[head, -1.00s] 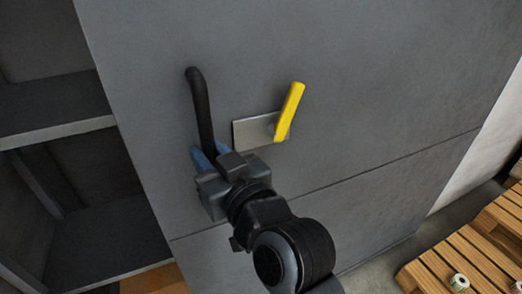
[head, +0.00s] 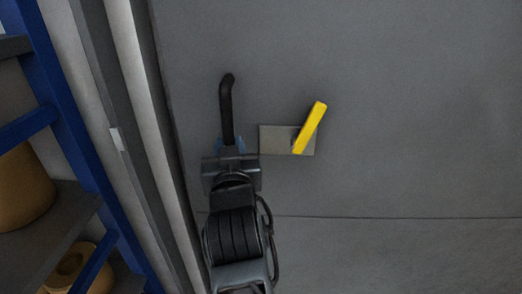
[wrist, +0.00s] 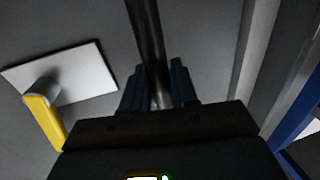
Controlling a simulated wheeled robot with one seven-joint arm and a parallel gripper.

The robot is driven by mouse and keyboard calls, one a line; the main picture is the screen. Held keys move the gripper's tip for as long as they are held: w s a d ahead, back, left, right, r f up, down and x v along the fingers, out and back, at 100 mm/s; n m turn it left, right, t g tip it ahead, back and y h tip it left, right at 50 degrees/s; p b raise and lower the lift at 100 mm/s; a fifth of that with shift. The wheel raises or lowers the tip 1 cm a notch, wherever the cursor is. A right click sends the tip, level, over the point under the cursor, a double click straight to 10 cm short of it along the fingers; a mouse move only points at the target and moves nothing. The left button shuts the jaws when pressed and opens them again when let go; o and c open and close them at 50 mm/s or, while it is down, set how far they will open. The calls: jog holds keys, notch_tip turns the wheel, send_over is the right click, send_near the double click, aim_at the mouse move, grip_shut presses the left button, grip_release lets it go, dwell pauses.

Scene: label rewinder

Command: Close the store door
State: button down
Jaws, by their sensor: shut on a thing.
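The store door (head: 400,90) is a large grey panel filling most of the head view. Its left edge lies close beside a light vertical frame post (head: 150,120), and I cannot tell whether it is fully flush. A black bar handle (head: 227,105) stands upright near that edge. My gripper (head: 230,147) is shut on the lower part of the handle; the wrist view shows the bar (wrist: 150,50) between the two blue fingers. A yellow lever (head: 310,128) on a pale plate (head: 272,138) sits right of the handle, tilted, and my gripper does not touch it.
At the left stands blue racking (head: 60,90) with a dark shelf (head: 55,225) holding tan rolls (head: 22,190). The blue upright also shows at the right of the wrist view (wrist: 300,105). The door face to the right is clear.

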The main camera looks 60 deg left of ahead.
jog(key=s+a+b, duration=0.4)
jog(key=s+a, duration=0.3)
jog(key=s, duration=0.3)
jog(key=shift+a, duration=0.35)
jog(key=c, duration=1)
grip_release()
jog(key=shift+a, duration=0.1)
jog(key=shift+c, duration=0.2)
jog(key=b+v, duration=0.1)
jog(key=v, duration=0.7)
jog(key=shift+a, duration=0.1)
